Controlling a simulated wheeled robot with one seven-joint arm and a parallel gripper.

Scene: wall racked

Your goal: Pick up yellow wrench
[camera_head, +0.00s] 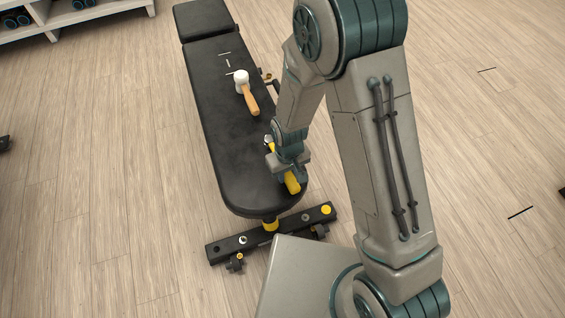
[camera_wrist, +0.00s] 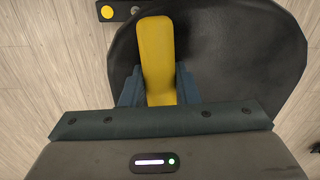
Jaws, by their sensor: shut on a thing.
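The yellow wrench (camera_head: 292,183) is at the near end of the black bench, with its yellow handle showing below my gripper and a metal end showing above it. My gripper (camera_head: 287,165) is over it, partly hidden by my own arm. In the wrist view the yellow handle (camera_wrist: 157,50) runs between the two dark blue fingers (camera_wrist: 158,88), which are shut on it. The rest of the wrench is hidden behind the gripper body. I cannot tell whether the wrench touches the bench pad.
The black bench (camera_head: 222,110) stands on a wooden floor. A mallet (camera_head: 246,91) with a white head and wooden handle lies farther up the pad. A white shelf (camera_head: 98,10) is at the top left.

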